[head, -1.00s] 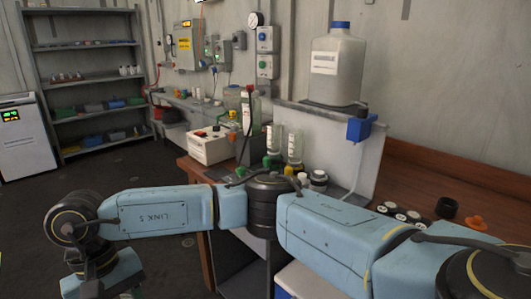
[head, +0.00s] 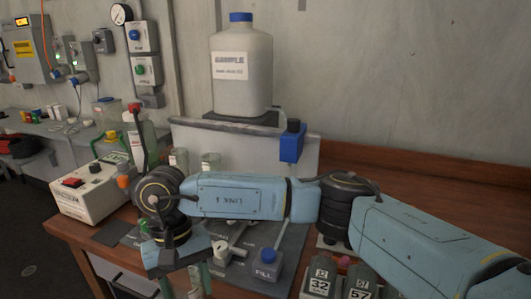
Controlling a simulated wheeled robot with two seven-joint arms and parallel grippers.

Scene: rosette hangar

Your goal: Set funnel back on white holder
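I cannot make out the funnel in the head view. A small white piece (head: 221,252) stands on the grey board on the bench, beside a blue-topped block marked FILL; I cannot tell whether it is the white holder. My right arm reaches in from the lower right across the bench and hides part of it. My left gripper is not in view.
A large white jug (head: 241,75) with a blue cap stands on a raised grey shelf behind my arm. A white instrument box (head: 90,195) with a red switch sits at the bench's left end. Numbered grey blocks (head: 320,280) stand at the front. Bare wood shows at the right rear.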

